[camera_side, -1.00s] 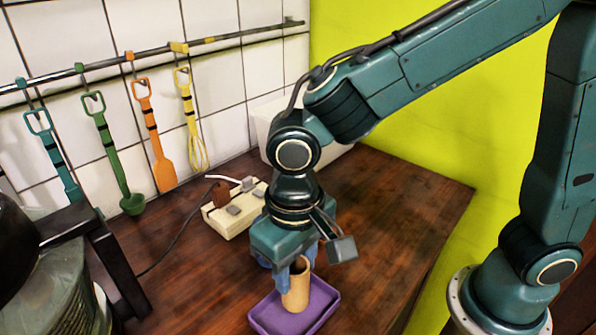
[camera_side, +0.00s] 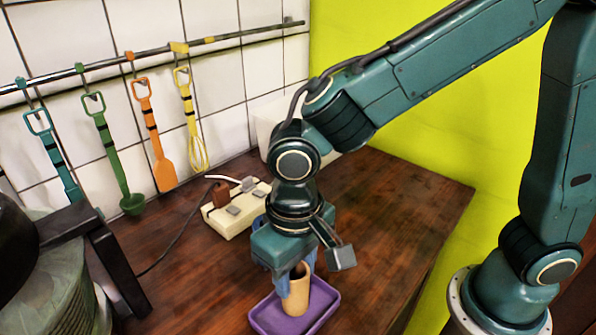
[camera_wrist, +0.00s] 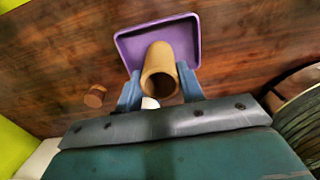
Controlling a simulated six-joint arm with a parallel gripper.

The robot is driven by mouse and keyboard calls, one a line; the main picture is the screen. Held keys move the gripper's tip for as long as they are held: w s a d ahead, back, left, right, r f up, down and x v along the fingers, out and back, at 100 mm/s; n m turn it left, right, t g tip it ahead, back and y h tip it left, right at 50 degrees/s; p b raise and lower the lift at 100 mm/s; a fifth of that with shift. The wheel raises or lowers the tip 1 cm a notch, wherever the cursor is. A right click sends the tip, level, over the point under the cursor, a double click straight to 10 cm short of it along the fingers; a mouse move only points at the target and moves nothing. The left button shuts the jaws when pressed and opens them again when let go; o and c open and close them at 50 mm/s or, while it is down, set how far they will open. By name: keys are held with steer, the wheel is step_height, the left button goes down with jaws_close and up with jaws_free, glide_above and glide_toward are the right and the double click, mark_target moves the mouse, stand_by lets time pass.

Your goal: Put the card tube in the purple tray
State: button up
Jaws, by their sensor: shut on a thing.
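The card tube (camera_side: 297,294) is a tan, open-ended cylinder, upright in the side view. My gripper (camera_side: 291,284) is shut on it, with blue fingers on either side. The purple tray (camera_side: 327,302) is a shallow rectangle on the wooden counter, and the tube stands over its inside. I cannot tell whether the tube's lower end touches the tray floor. In the wrist view the tube (camera_wrist: 158,66) sits between my fingers (camera_wrist: 160,88), in front of the tray (camera_wrist: 196,42), partly covering its near side.
A cream power strip (camera_side: 232,212) with a brown plug and a cable lies behind the gripper. A dark cooker part (camera_side: 110,262) stands at the left. Utensils hang on a wall rail (camera_side: 150,57). A small brown round object (camera_wrist: 95,96) shows in the wrist view. Counter space to the right is clear.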

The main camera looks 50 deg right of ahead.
steer(key=shift+f, duration=1.3)
stand_by(0.4)
steer(key=o, duration=1)
steer(key=c, duration=0.3)
steer(key=shift+r, duration=0.2)
steer(key=shift+r, duration=3.35)
steer(key=shift+d, duration=0.1)
